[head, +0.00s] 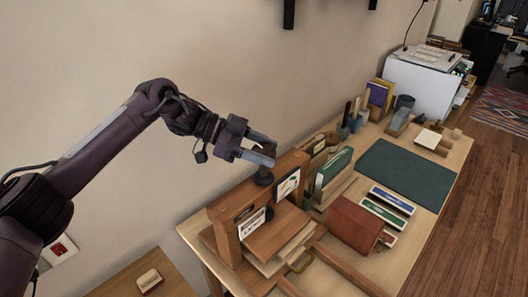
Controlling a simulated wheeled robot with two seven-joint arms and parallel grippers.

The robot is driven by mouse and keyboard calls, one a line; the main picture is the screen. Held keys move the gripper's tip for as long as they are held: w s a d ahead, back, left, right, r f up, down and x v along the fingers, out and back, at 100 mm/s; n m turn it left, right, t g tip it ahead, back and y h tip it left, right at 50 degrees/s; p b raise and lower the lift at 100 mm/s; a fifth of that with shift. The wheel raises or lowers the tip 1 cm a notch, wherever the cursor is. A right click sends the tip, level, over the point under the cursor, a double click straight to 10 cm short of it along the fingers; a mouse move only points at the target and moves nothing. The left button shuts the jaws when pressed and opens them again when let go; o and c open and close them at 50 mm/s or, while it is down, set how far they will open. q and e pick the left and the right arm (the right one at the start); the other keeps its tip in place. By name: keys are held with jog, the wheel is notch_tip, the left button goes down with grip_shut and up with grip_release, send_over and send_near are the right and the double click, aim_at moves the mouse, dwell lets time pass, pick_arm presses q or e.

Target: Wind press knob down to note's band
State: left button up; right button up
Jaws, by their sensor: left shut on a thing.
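The wooden book press (226,232) stands at the near end of the workbench, against the wall side. A dark press knob (264,177) sits on top of its crossbeam. My left gripper (264,155) is at the knob from above, shut on it, with the fingers covering its upper part. A white card with a coloured picture (287,185) is on the front of the crossbeam. A second white card with dark marks (252,223) is lower, by the left post. I cannot read either card, nor tell which one is the note. My right gripper is out of view.
A dark green mat (408,174) is clear. Upright tools (357,112) stand behind. A small block (150,280) sits on a lower table.

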pick_arm(q)
jog(key=shift+w+r, duration=0.15)
jog(key=shift+r, duration=0.35)
jog(key=o, duration=0.7)
jog(key=shift+o, duration=1.3)
jog(key=shift+f, duration=0.25)
notch_tip(320, 180, up, 12)
jog(key=b, duration=0.2)
notch_tip(320, 180, up, 8)
send_over(264, 149)
jog(key=shift+a+p, duration=0.1)
jog(key=shift+p, duration=0.35)
jog(key=shift+w, duration=0.1)
